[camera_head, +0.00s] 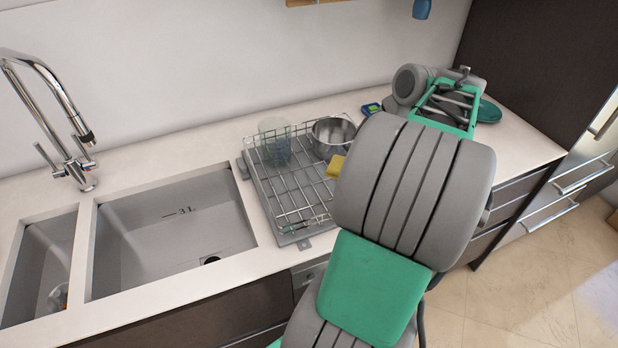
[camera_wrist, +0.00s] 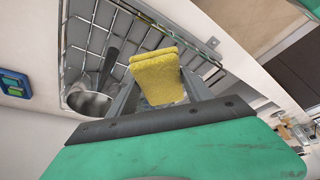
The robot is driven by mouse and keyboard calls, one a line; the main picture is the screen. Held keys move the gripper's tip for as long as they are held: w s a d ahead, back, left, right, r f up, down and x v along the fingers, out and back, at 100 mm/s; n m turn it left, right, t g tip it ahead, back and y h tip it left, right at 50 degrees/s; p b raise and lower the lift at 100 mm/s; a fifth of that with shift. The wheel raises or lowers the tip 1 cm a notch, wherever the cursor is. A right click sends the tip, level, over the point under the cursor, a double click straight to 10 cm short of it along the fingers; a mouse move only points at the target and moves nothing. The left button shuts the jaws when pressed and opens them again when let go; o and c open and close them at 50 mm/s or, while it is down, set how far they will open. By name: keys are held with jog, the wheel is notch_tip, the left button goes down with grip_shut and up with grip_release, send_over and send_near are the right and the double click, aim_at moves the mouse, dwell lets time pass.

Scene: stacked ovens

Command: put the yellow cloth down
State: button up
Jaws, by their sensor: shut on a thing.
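The yellow cloth (camera_wrist: 157,76) is folded and held in my gripper (camera_wrist: 160,95) in the wrist view. In the head view, the cloth (camera_head: 335,167) shows at the right side of the wire dish rack (camera_head: 293,203), beside the metal pot. My arm hides the gripper and part of the rack there. My gripper is shut on the cloth, over or close to the rack. I cannot tell whether the cloth touches the wires.
A metal pot (camera_head: 333,136) and a clear glass (camera_head: 274,141) stand in the rack. A sink (camera_head: 175,230) with a faucet (camera_head: 60,120) lies left. Bare counter (camera_head: 235,137) shows behind the sink.

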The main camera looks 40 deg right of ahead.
send_near(304, 198)
jog(key=w+f, duration=0.1)
jog(key=w+a+f+p, duration=0.1)
jog(key=f, duration=0.1)
jog(key=shift+w+a+p, duration=0.2)
jog(key=shift+a+p, duration=0.05)
jog(key=shift+p, duration=0.05)
notch_tip(304, 198, down, 3)
jog(key=shift+d+r+p, duration=0.15)
jog(key=shift+r+p, duration=0.1)
jog(key=shift+p, duration=0.2)
jog(key=shift+f+b, duration=0.3)
jog(key=shift+f, duration=0.05)
jog(key=o, duration=1.3)
jog(key=shift+r, duration=0.1)
